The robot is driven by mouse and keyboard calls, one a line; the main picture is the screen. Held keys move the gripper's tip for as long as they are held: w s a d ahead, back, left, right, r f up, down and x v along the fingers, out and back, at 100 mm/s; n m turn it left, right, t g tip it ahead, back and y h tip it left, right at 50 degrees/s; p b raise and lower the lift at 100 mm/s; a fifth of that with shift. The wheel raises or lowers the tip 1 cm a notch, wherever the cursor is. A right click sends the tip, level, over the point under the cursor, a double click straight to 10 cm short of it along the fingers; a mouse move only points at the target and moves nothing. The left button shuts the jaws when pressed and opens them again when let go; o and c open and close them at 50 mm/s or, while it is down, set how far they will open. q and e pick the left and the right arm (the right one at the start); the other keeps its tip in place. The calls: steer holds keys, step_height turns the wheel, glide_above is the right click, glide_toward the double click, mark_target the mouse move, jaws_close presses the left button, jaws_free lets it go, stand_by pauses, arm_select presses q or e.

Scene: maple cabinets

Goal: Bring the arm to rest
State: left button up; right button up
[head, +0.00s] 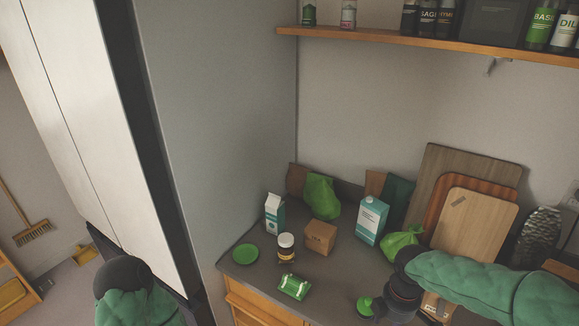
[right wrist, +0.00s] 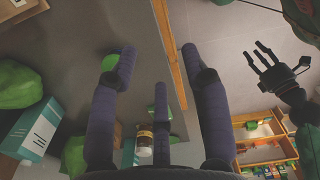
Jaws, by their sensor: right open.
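My right arm (head: 470,285), in a green padded sleeve, reaches in from the right over the counter in the head view. In the right wrist view my right gripper (right wrist: 158,65) has its dark fingers spread apart, with nothing held between them. A small green item (head: 365,304) stands near its black wrist, and it shows partly behind a finger in the wrist view (right wrist: 109,62). My left arm (head: 135,302) is at the bottom left, its hand out of the head view. The left gripper (right wrist: 268,66) shows in the wrist view, black fingers apart and empty, over the floor.
The counter (head: 240,268) holds a green dish (head: 245,254), jar (head: 286,249), green box (head: 294,287), cardboard box (head: 320,237), cartons (head: 370,220), bags (head: 321,196) and cutting boards (head: 470,232). A shelf (head: 420,43) runs above. Floor lies beyond the counter edge (right wrist: 168,50).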

steer(key=s+a+f+m+y+b, duration=0.2)
steer(key=a+f+m, duration=0.25)
steer(key=f, duration=0.65)
steer(key=s+a+f+m+y+b, duration=0.15)
steer(key=a+f+m, duration=0.35)
steer(key=f, duration=0.7)
arm_select(q)
step_height(320, 180, down, 7)
steer(key=b, duration=0.3)
steer(key=shift+s+b, duration=0.35)
steer(key=shift+s, duration=0.05)
arm_select(e)
steer(key=s+a+f+m, duration=0.2)
steer(key=s+f+m, duration=0.2)
steer(key=f, duration=0.3)
steer(key=s+a+f+m, duration=0.3)
steer(key=s+f+m, duration=0.1)
steer(key=f, duration=0.3)
steer(key=shift+s, duration=0.3)
arm_select(q)
steer(key=shift+f, duration=0.1)
arm_select(e)
steer(key=shift+y, duration=0.25)
